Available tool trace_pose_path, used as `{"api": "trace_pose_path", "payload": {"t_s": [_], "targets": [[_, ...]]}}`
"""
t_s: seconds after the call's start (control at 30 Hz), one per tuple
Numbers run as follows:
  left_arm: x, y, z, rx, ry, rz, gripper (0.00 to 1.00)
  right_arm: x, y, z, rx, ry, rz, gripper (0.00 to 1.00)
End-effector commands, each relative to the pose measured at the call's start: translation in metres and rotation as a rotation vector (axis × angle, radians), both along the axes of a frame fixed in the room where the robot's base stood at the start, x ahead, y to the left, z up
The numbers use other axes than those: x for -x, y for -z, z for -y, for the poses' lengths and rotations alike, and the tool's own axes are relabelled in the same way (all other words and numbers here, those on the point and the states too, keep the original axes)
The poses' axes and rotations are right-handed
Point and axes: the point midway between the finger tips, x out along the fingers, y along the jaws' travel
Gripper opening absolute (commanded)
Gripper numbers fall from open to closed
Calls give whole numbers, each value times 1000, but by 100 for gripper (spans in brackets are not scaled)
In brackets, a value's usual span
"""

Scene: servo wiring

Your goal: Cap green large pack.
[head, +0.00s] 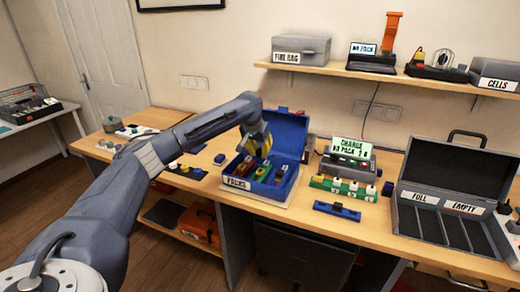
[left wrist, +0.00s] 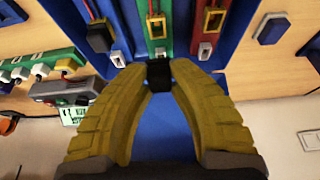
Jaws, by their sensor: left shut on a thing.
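My left gripper (head: 258,146) reaches over the open blue box (head: 238,182). In the left wrist view its yellow fingers (left wrist: 160,82) are shut on a small black cap (left wrist: 160,74). A green pack (head: 263,171) lies in the box between other packs. In the left wrist view the green pack (left wrist: 171,10) has a yellow-framed connector and a white plug end just beyond the held cap. The cap looks apart from that plug, but its height over it is hard to judge. My right gripper is not in view.
A blue pack and a red pack (left wrist: 212,20) flank the green one. The box's raised lid (head: 285,132) stands behind the gripper. A charger (head: 347,160) and a row of white plugs (head: 343,188) are to the right, with an open grey case (head: 450,205) beyond.

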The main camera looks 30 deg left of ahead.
Motion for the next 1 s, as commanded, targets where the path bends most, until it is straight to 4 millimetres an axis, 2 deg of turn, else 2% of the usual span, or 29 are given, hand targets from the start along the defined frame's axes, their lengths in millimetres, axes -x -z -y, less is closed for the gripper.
{"api": "trace_pose_path", "payload": {"t_s": [0.5,1.0], "targets": [[0,37,1,1,0,-1,1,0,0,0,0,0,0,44],[0,45,0,1,0,1,1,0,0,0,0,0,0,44]]}}
